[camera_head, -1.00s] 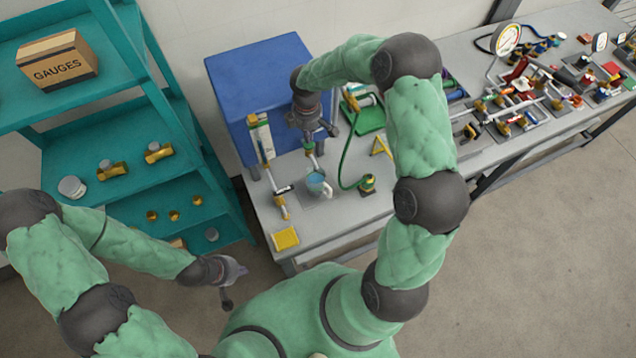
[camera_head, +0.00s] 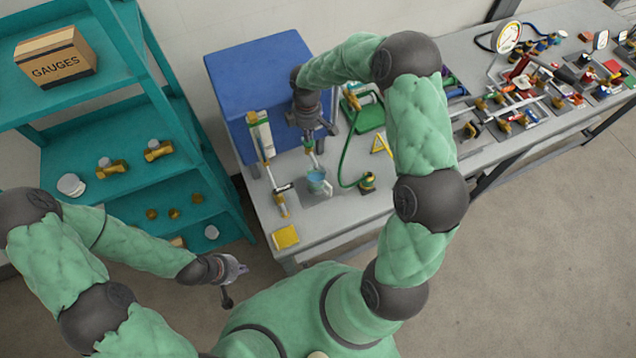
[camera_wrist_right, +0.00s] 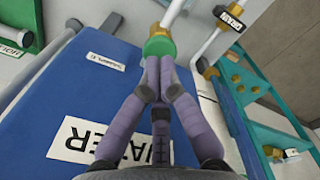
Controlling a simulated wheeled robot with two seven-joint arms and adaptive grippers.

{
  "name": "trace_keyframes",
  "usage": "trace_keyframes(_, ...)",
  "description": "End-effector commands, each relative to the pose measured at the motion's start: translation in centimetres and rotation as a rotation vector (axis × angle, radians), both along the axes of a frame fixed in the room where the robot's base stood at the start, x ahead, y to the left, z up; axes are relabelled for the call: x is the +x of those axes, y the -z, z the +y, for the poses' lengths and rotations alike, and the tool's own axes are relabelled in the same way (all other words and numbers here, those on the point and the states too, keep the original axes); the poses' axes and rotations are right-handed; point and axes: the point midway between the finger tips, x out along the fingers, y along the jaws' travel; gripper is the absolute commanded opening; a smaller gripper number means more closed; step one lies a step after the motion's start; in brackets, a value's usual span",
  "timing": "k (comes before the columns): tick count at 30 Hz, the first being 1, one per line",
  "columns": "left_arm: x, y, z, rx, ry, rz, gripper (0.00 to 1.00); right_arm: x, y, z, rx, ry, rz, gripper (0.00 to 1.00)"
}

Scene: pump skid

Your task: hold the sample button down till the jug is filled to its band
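The clear jug (camera_head: 318,182) stands upright on the bench under the sample outlet, with blue liquid in it. Its band is too small to make out. My right gripper (camera_head: 309,143) is above the jug at the outlet, in front of the blue cabinet. In the right wrist view my right gripper (camera_wrist_right: 158,64) has its purple fingers drawn together, tips against the green sample button (camera_wrist_right: 158,46). How far the button is pressed is hidden by the fingertips. My left gripper (camera_head: 240,268) hangs empty left of the bench; its finger opening is unclear.
The blue cabinet (camera_head: 265,62) stands at the bench's back left. A yellow pad (camera_head: 285,237) lies near the bench's front corner. A green hose (camera_head: 348,150) runs right of the jug. Teal shelves (camera_head: 85,190) stand left; crowded fittings fill the bench's right part.

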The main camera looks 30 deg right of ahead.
Motion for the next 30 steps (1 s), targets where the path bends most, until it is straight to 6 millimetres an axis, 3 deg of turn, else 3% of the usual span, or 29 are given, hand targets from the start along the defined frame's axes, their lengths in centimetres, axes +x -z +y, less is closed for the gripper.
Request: trace_keyframes(30, 0.0, 1.7, 0.0, 0.000, 0.000, 0.000, 0.00, 0.0, 2.3, 0.0, 0.001, 0.000, 0.001, 0.00)
